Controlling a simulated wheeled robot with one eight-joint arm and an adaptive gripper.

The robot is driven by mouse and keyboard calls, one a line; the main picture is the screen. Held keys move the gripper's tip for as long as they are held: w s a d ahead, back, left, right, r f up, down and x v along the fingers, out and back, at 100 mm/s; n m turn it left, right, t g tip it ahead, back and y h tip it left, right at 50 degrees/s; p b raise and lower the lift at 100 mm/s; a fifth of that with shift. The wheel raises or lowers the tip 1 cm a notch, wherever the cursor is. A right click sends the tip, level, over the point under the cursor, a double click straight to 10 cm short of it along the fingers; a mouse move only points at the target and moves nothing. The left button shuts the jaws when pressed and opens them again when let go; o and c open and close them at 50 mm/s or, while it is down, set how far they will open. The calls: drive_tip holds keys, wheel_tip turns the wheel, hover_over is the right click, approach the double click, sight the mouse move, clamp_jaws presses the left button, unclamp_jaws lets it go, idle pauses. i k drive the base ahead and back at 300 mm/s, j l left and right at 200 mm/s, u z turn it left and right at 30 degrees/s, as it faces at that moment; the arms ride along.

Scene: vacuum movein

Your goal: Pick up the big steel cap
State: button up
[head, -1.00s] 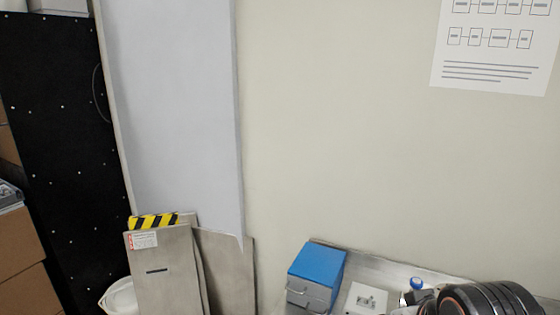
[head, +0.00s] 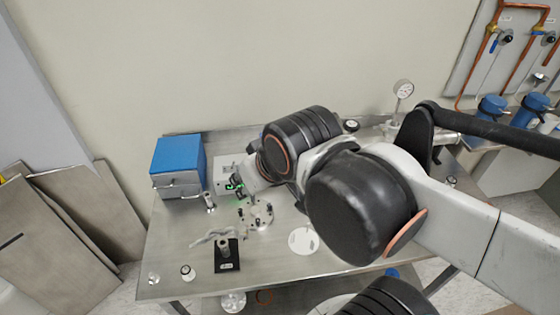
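I cannot tell for sure which thing is the big steel cap. Several small round metal pieces lie on the steel table (head: 275,258). One small steel piece (head: 153,278) is at the front left corner, and a dark-topped round piece (head: 188,272) is just right of it. My gripper (head: 236,187) is above the table's left half, in front of a white plate, right of the blue box and behind a round flange with upright posts (head: 257,214). It is small and partly hidden by my arm. I see nothing clearly held, and its opening is unclear.
A blue box (head: 178,156) stands at the back left. A dial gauge (head: 403,90) is at the back right. My arm hides the table's right middle.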

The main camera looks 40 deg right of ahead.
sight(248, 208)
drive_tip(key=z, duration=0.85)
drive_tip(key=k+l+u, duration=0.1)
drive_tip(key=k+u, duration=0.4)
drive_tip(key=k, duration=0.2)
drive_tip(key=l+u, duration=0.2)
drive_tip(key=u, duration=1.05)
drive_tip(key=j+z, duration=0.1)
drive_tip(key=i+j, duration=0.05)
